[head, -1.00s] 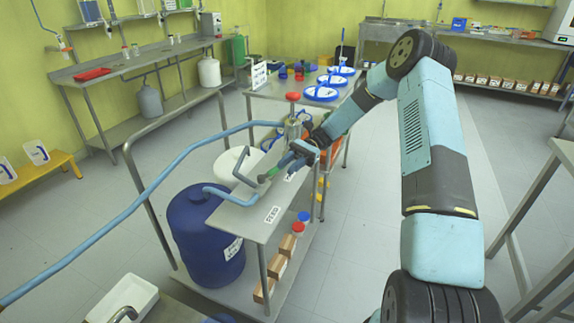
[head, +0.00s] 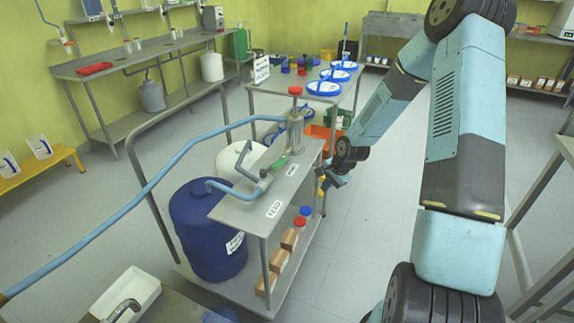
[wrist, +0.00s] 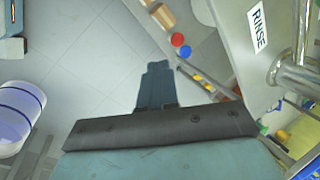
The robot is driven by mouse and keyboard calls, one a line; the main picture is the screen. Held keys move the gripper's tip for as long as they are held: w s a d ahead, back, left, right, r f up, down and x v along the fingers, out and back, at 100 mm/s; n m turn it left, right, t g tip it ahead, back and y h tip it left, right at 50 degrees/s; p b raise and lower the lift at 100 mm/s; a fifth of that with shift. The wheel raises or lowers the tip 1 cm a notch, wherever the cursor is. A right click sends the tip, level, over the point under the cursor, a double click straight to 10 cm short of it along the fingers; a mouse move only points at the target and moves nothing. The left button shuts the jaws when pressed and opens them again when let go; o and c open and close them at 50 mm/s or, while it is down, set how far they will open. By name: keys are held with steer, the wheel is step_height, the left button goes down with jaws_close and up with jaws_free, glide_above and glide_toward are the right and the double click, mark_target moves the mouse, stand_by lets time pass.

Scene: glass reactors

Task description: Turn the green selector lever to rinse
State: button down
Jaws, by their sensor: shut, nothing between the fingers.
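The green selector lever (head: 279,163) sits on the steel cart top (head: 232,212). Its handle points up and right, toward the steel vessel and away from the FEED label (head: 273,208). A second label (head: 292,169) lies just right of the lever, too small to read in the head view. The wrist view shows a RINSE label (wrist: 258,28) on the cart top. My gripper (head: 324,188) is off the cart's right edge, apart from the lever. Its fingers (wrist: 157,80) are shut and empty. The lever is not visible in the wrist view.
A steel vessel with a red knob (head: 295,91) stands behind the lever. A blue hose (head: 165,165) runs left from it. Boxes (head: 279,261) and capped bottles sit on the lower shelf. Floor right of the cart is clear.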

step_height(320, 180, up, 5)
steer(key=a+t+y, duration=0.2)
steer(key=t, duration=0.2)
steer(key=n+t+y, duration=0.2)
steer(key=y, duration=0.2)
glide_toward(281, 164)
steer(key=x, duration=0.7)
